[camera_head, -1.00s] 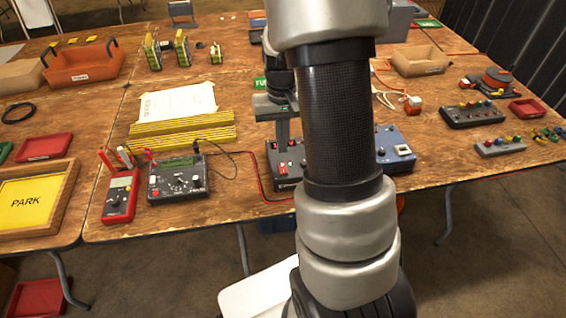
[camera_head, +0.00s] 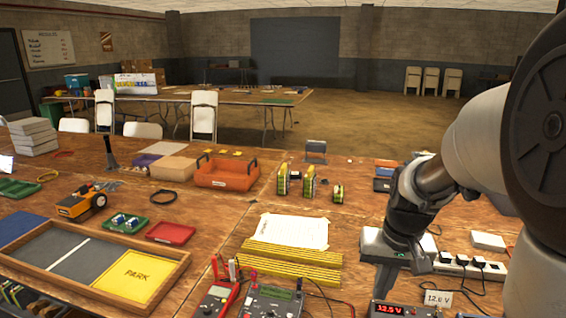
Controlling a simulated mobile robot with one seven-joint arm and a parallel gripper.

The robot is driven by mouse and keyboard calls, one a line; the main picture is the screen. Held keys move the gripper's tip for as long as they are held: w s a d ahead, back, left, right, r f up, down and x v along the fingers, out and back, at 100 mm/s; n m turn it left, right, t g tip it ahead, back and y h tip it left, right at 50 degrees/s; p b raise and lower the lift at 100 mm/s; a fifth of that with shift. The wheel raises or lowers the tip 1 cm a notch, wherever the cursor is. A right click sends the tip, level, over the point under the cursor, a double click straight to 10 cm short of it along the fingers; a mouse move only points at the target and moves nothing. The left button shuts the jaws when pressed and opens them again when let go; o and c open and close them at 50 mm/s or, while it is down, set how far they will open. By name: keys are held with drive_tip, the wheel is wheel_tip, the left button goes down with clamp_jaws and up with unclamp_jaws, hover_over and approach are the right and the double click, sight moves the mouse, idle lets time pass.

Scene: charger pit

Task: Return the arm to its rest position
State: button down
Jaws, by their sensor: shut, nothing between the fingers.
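My arm comes in from the right edge and reaches down to the workbench. My gripper (camera_head: 384,284) points down with its fingers together and nothing visible between them. It is just behind and above a power supply (camera_head: 402,310) with a lit red display, cut off by the bottom edge. I cannot tell whether the fingertips touch it. The upper arm hides much of the right side of the bench.
A power strip (camera_head: 470,266) and a "12.0 V" card (camera_head: 438,299) are beside the gripper. An orange tray (camera_head: 226,177) and PARK board (camera_head: 135,275) are farther left.

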drive_tip(key=s+a+r+n+t, duration=0.1)
drive_tip(key=s+a+r+t, duration=0.1)
drive_tip(key=s+a+r, duration=0.35)
drive_tip(key=s+a+r+n+t, duration=0.1)
drive_tip(key=s+a+r+t, duration=0.1)
drive_tip(key=s+r, duration=0.5)
wheel_tip(320, 180, up, 12)
drive_tip(key=s+p, duration=0.1)
drive_tip(key=p, duration=1.2)
drive_tip(key=shift+s, duration=0.2)
drive_tip(key=w+d+f+n+g+b, duration=0.1)
drive_tip(key=w+d+f+n+b, duration=0.3)
drive_tip(key=f, duration=0.5)
drive_tip(key=w+d+f+n+g+b, duration=0.2)
drive_tip(key=w+d+f+n+b, duration=0.2)
drive_tip(key=f, duration=0.5)
drive_tip(key=w+d+f+n+g+b, duration=0.1)
drive_tip(key=w+d+f+n+b, duration=0.3)
drive_tip(key=w+f+n+b, duration=0.2)
wheel_tip(320, 180, down, 3)
drive_tip(key=n+b, duration=0.1)
drive_tip(key=b, duration=0.2)
drive_tip(key=shift+w+h, duration=0.2)
drive_tip(key=shift+h, duration=0.1)
